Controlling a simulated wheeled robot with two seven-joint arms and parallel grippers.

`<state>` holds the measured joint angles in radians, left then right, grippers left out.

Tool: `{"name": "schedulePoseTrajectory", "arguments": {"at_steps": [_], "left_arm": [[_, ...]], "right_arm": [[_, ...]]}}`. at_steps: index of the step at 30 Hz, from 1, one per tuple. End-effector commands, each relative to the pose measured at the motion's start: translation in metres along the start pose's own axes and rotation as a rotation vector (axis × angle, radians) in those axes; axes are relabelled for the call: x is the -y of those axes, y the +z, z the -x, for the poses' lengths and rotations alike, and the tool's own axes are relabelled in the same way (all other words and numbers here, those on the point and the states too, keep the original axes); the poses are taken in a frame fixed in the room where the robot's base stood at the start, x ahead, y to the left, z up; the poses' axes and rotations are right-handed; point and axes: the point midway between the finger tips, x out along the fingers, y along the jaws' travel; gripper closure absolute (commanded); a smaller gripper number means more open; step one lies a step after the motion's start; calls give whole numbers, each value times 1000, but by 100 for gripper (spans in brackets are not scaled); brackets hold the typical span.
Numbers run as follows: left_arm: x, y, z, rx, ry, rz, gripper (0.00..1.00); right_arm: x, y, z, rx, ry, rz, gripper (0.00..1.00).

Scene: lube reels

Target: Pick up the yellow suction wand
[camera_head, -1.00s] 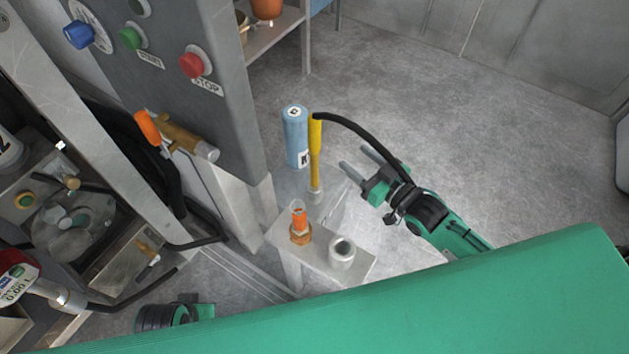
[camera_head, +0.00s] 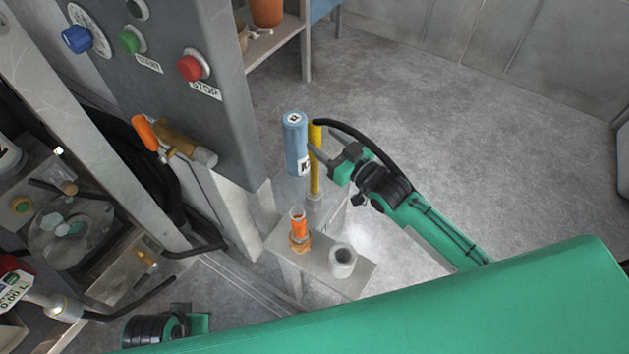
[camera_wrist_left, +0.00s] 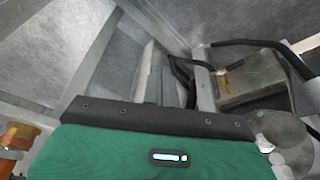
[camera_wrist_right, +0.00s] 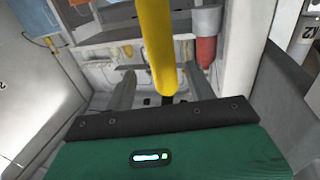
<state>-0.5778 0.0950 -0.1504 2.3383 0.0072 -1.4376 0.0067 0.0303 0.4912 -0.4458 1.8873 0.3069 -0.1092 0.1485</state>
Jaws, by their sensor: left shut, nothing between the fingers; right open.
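The yellow suction wand (camera_head: 315,182) stands upright in a small grey holder (camera_head: 313,203), beside a blue cylinder (camera_head: 296,145). A black hose curves from its top to the right, over my right arm. My right gripper (camera_head: 324,152) is open at the wand's upper half. In the right wrist view the wand (camera_wrist_right: 152,45) stands between the two spread fingers (camera_wrist_right: 160,88), nearer the camera than their tips; contact cannot be told.
The control cabinet (camera_head: 215,120) with buttons stands left. Open floor (camera_head: 450,130) lies right and behind.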

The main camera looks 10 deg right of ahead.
Motion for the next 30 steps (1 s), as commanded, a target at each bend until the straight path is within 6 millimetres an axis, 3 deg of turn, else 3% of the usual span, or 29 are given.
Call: {"name": "schedulePoseTrajectory", "arguments": {"at_steps": [3, 7, 17, 25, 30], "left_arm": [[0, 1, 2, 0, 0, 0, 100], [0, -2, 8, -12, 0, -1, 100], [0, -4, 12, -19, -1, -1, 100], [0, -1, 9, -10, -1, -1, 100], [0, 0, 8, -7, -1, 0, 100]], "right_arm": [[5, 2, -21, -4, -1, -2, 45], [4, 2, -35, -2, 0, -1, 45], [5, 3, -41, 0, -1, -1, 45], [5, 3, -41, -1, -1, 0, 98], [5, 2, -41, -3, -1, 0, 100]]}}
